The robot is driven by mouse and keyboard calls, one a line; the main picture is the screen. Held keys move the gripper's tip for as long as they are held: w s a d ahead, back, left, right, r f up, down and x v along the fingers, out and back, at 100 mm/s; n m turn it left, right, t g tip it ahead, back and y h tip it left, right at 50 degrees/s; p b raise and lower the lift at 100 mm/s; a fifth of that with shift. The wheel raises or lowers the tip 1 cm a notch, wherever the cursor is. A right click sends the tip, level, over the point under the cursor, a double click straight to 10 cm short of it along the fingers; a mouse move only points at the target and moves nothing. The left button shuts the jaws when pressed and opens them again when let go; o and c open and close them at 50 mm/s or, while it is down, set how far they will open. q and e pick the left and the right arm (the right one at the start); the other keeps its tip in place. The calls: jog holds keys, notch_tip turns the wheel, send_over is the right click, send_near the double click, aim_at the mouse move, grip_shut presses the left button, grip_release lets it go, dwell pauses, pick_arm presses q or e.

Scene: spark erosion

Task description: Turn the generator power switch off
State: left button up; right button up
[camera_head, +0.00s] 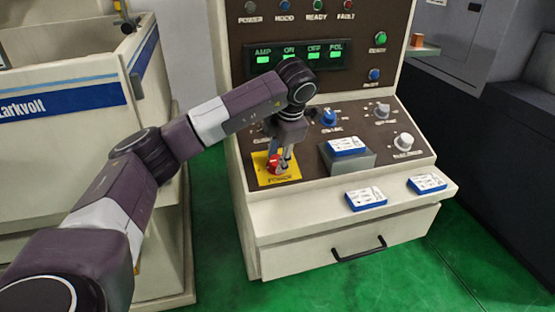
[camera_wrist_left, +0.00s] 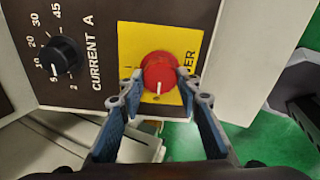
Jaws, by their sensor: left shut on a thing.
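The generator power switch is a red knob (camera_head: 273,163) on a yellow plate (camera_head: 264,178) at the lower left of the console's sloped panel. In the left wrist view the red knob (camera_wrist_left: 160,71) shows a white pointer line aimed down toward a small mark, on the yellow plate (camera_wrist_left: 190,38). My left gripper (camera_head: 280,158) reaches down to the knob. In the left wrist view its two fingers (camera_wrist_left: 160,88) stand on either side of the knob and are shut on it. My right gripper is in neither view.
A black current knob (camera_wrist_left: 62,55) sits beside the yellow plate. The console has a blue knob (camera_head: 328,118), grey knobs (camera_head: 403,141) and a lit green display (camera_head: 298,55). Blue-and-white boxes (camera_head: 366,198) lie on the console ledge. A drawer handle (camera_head: 358,249) sticks out below.

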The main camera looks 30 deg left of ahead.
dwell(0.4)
pick_arm(q)
jog(key=o, duration=1.2)
jog(key=shift+c, duration=0.2)
jog(key=v, duration=1.2)
